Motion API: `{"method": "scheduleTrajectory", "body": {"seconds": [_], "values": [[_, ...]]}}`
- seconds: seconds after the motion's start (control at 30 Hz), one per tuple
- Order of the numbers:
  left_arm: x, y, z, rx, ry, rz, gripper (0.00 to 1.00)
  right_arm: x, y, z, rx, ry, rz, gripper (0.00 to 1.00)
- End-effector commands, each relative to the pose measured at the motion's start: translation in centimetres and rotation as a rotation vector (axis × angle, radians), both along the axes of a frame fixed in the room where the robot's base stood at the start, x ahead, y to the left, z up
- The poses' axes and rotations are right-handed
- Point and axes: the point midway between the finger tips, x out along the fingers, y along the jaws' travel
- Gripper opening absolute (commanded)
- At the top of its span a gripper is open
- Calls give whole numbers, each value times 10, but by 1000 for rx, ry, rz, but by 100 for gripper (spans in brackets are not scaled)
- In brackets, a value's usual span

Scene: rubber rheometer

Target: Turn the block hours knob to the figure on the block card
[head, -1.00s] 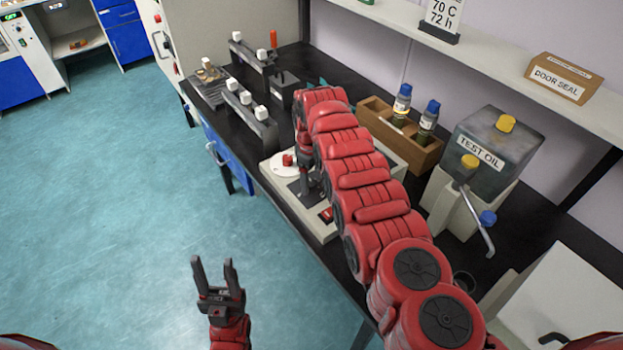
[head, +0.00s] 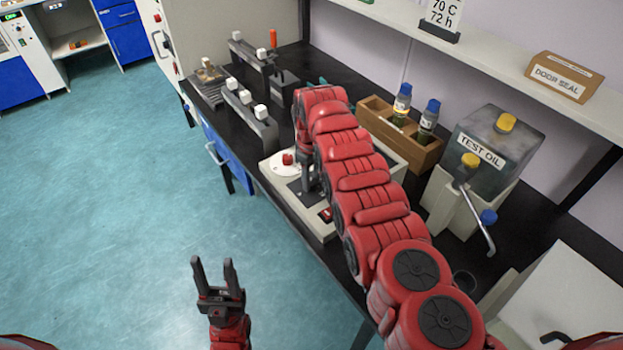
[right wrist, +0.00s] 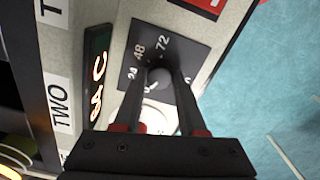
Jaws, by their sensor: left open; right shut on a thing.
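The block hours knob (right wrist: 158,77) is a small dark grey knob on a black dial plate (right wrist: 143,50) with figures 24, 48, 72 and a partly hidden one ending in 6. My right gripper (right wrist: 160,72) is shut on the knob, one finger on each side. A pale mark on the knob faces the lower left, nearer 24 than 72; its exact reading is unclear. In the head view my right gripper (head: 309,186) hides the knob. The block card (head: 443,14) on the shelf reads 70 C, 72 h. My left gripper (head: 214,270) is open and empty above the floor.
Beside the dial are a lit display (right wrist: 97,85) and a white round plate with a red knob (head: 287,159). A wooden rack (head: 404,143) with bottles and a test oil tank (head: 492,150) stand behind. Clamps with white knobs (head: 247,97) stand farther along the bench.

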Motion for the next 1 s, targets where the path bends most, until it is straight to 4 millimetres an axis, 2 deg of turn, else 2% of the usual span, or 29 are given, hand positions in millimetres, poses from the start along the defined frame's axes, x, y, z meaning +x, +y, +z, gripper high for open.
{"method": "scheduleTrajectory", "body": {"seconds": [1.0], "values": [[0, 0, -55, 0, 0, 0, 50, 0, 1, -3, 1, -1, -943, 0]]}}
